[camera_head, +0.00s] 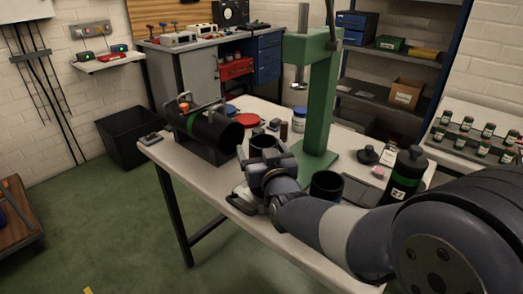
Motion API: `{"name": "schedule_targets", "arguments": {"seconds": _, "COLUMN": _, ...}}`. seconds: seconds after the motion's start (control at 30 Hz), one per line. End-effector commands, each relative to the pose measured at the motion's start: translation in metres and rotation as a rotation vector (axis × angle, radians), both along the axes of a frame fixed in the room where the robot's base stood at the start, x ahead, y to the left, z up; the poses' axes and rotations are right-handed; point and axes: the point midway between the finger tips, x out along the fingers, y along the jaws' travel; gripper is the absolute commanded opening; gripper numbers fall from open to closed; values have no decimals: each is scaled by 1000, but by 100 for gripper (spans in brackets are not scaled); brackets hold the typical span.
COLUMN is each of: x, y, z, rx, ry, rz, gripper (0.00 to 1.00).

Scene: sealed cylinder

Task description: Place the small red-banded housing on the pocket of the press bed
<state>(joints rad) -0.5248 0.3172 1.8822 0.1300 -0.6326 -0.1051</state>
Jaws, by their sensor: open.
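The green press (322,95) stands on the white table, with its ram above its base (318,160). The bed's pocket cannot be made out. My gripper (263,161) is open at the near side of the table, left of the press. A dark open cylinder (262,142) shows just beyond or between its fingers; I cannot tell whether they touch it. Another dark open cylinder (326,184) stands right of my gripper, partly hidden by my arm. No red band is discernible on either cylinder, so I cannot tell which is the small housing.
A large black cylinder with a green band (213,128) lies at the table's left. A red disc (247,119), a white jar (299,124) and a brown cylinder (284,131) stand behind my gripper. A black bottle (405,174) is at the right. Clear table is scarce around the gripper.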

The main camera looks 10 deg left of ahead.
Motion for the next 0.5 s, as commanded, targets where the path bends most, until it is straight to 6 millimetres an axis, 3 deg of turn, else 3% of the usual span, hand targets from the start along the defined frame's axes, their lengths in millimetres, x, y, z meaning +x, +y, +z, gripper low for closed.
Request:
{"name": "schedule_targets", "arguments": {"seconds": 0.2, "x": -1, "y": 0, "z": 4, "rx": 0, "ry": 0, "rz": 0, "gripper": 82}}
{"name": "schedule_targets", "arguments": {"seconds": 0.5, "x": -49, "y": -23, "z": 3, "rx": 2, "ry": -1, "rz": 1, "gripper": 82}}
